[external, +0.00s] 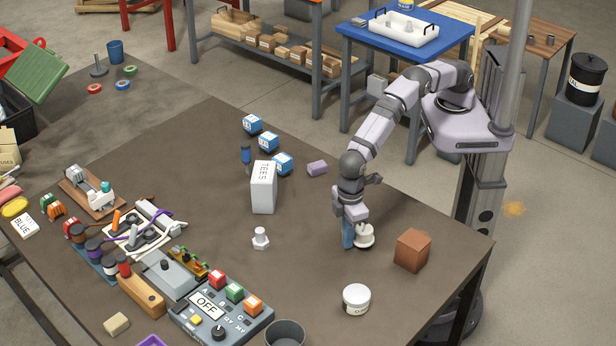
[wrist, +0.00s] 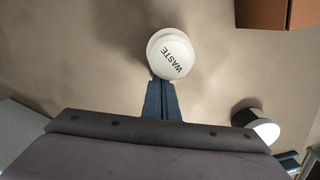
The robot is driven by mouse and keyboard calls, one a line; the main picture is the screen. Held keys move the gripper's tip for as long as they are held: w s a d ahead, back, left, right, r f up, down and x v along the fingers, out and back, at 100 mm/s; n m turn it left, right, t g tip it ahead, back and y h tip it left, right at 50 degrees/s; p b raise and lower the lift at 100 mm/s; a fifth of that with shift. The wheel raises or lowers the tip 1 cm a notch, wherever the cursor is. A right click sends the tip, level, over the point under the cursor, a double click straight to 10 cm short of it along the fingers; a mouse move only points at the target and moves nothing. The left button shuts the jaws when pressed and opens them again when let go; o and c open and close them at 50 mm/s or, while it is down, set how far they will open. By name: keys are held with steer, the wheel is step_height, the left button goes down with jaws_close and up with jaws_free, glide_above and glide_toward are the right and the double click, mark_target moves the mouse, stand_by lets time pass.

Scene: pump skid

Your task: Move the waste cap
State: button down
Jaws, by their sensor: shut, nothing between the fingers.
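The waste cap (wrist: 171,54) is a white round piece with WASTE printed on its top. It also shows on the table in the external view (external: 366,236), close to my fingers and partly hidden by them. My gripper (wrist: 160,82) points down with its blue fingers pressed together and nothing between them. The fingertips meet the lower edge of the cap in the wrist view; I cannot tell if they touch it. In the external view my gripper (external: 348,243) is just left of the cap, low over the table.
A brown box (external: 412,250) stands right of the cap, and a white lidded tub (external: 356,299) stands nearer the front. A white bolt-like piece (external: 261,238) and a white TEES box (external: 263,187) are to the left. Bare table lies between them.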

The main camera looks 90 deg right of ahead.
mark_target(359, 234)
steer(key=shift+s, duration=0.1)
steer(key=shift+s+d, duration=0.35)
steer(key=shift+s, duration=0.55)
steer(key=shift+s+d, duration=0.3)
steer(key=shift+s, duration=0.55)
steer(key=shift+w+a, duration=0.1)
steer(key=shift+w, duration=0.1)
steer(key=shift+w+a+f+b, duration=0.1)
steer(key=shift+w+a+b, duration=0.2)
steer(key=shift+w, duration=0.6)
steer(key=shift+w+a+b, duration=0.15)
steer(key=shift+w+a, duration=0.15)
steer(key=shift+w, duration=0.55)
step_height(359, 234, up, 10)
steer(key=b, duration=0.2)
